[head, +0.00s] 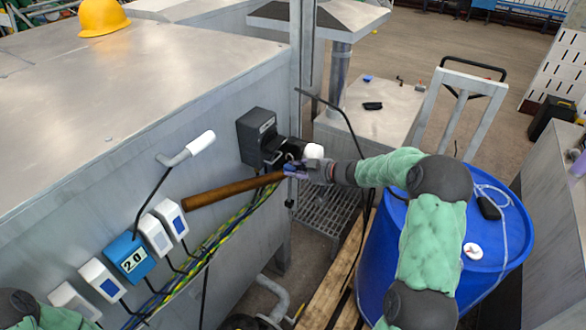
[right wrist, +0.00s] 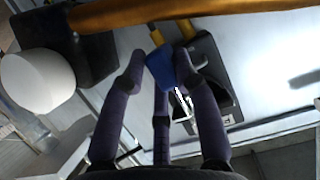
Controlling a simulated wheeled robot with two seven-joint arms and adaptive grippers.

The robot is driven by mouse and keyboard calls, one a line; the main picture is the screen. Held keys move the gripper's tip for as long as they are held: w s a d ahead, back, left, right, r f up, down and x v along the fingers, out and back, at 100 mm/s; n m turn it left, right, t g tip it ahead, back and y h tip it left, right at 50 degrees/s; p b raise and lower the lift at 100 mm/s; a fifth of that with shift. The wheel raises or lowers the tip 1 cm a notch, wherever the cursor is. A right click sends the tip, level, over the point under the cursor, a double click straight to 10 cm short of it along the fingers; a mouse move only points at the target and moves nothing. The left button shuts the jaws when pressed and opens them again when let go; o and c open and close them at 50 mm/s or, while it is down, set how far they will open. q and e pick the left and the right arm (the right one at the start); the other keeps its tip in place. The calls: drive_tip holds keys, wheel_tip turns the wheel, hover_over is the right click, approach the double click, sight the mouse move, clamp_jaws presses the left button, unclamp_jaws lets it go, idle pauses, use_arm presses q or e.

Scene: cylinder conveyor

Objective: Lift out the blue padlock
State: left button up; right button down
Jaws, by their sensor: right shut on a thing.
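The blue padlock (right wrist: 160,69) shows in the right wrist view between the purple fingers of my right gripper (right wrist: 166,74), which is shut on it. Dark and yellow parts lie just behind the padlock, and I cannot tell whether it still touches them.
A brown wooden handle (head: 232,191) slants left of my right gripper, and it crosses the top of the right wrist view (right wrist: 200,9). A white knob (head: 314,151) is close by. A blue drum (head: 378,262) stands under my right arm. Cables run along the cabinet (head: 150,75).

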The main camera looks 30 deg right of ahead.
drive_tip(key=shift+s+d+r+p, duration=0.1)
drive_tip(key=shift+s+d+p, duration=0.35)
drive_tip(key=shift+s, duration=0.45)
